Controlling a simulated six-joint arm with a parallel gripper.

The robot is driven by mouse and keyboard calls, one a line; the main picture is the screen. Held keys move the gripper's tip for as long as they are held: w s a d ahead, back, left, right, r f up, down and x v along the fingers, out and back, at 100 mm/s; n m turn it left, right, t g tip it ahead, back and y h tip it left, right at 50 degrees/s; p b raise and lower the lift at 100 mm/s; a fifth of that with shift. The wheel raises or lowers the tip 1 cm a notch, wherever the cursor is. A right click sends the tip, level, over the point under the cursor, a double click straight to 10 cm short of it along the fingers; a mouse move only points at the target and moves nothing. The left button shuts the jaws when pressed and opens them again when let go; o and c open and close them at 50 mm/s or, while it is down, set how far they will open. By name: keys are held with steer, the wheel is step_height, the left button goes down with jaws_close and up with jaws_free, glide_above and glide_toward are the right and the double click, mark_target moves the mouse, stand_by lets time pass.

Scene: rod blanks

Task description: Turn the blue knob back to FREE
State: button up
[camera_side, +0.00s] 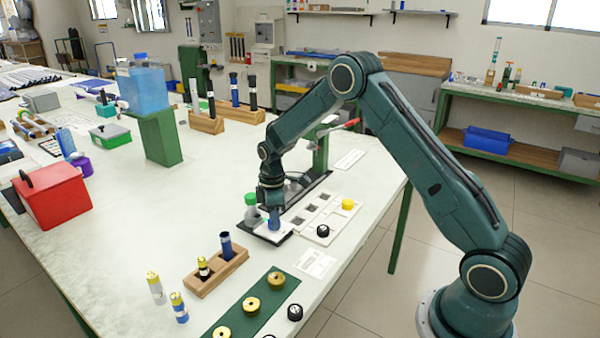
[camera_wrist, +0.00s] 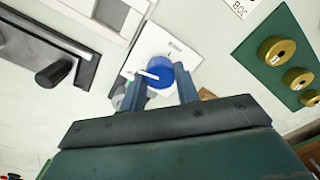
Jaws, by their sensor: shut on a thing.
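The blue knob (camera_wrist: 158,66) sits on a white plate (camera_wrist: 187,52) and carries a white pointer line that points left in the wrist view. It also shows in the side view (camera_side: 274,225), partly hidden below my gripper (camera_side: 272,208). In the wrist view my gripper (camera_wrist: 161,76) is shut on the knob, one finger on each side. Small dark print lies on the plate beside the knob; it is too small to read, so I cannot tell which mark is FREE.
A green-capped bottle (camera_side: 251,210) stands close to the left of my gripper. A white panel (camera_side: 326,211) with black and yellow caps lies to the right. A wooden rack (camera_side: 217,273) and a green strip (camera_side: 254,306) with brass discs are nearer the camera.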

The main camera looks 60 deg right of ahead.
steer(key=m, duration=0.5)
steer(key=shift+r, duration=0.1)
steer(key=m, duration=0.4)
steer(key=shift+m, duration=0.3)
steer(key=m, duration=1)
steer(key=shift+w+a, duration=0.1)
steer(key=o, duration=1)
